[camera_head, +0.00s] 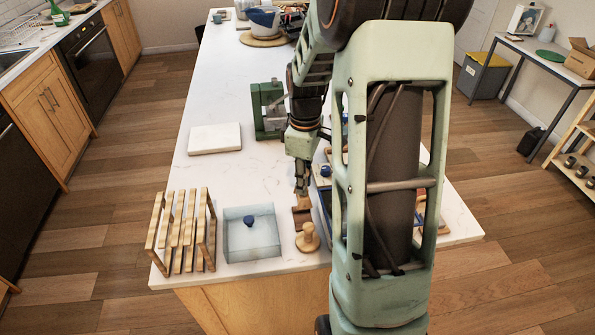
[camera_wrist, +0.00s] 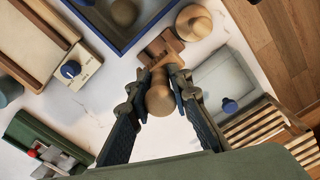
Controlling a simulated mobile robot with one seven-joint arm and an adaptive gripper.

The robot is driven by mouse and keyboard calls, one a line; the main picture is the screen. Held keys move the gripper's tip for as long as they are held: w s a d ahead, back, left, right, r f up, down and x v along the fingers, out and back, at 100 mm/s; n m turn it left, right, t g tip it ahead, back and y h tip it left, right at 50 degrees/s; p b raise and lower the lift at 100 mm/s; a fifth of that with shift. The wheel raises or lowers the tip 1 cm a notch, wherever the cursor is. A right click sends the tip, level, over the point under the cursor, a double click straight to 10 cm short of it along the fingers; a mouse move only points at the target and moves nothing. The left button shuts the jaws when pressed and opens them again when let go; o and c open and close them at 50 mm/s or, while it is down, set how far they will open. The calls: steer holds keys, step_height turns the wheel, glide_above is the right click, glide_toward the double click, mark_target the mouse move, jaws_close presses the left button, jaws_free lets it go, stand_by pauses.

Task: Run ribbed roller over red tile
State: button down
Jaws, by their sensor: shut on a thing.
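My gripper (camera_head: 302,188) points down over the near part of the white table. In the wrist view its two fingers (camera_wrist: 158,82) are shut on the light wooden handle of the roller (camera_wrist: 160,98). The roller's far end is partly hidden between the fingertips, and its ribs cannot be made out. The red-brown tile (camera_head: 302,222) lies on the table just below the gripper, and in the wrist view (camera_wrist: 168,41) it shows beyond the fingertips. The roller's end overlaps the tile in view; I cannot tell whether they touch.
A round wooden knobbed tool (camera_head: 308,240) stands close to the tile at the table's front edge. A clear box with a blue knob (camera_head: 251,240) and a wooden rack (camera_head: 180,235) stand left. A blue-rimmed tray (camera_wrist: 128,46) is beside the tile. A white slab (camera_head: 214,138) and green device (camera_head: 268,110) lie farther back.

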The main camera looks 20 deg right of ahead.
mark_target(304, 198)
steer(key=shift+s+f+b, duration=0.15)
steer(key=shift+f+b, duration=0.4)
steer(key=shift+f, duration=0.2)
step_height(304, 198, down, 5)
steer(key=b, duration=0.3)
steer(key=c, duration=1.7)
jaws_free()
steer(key=shift+r, duration=0.1)
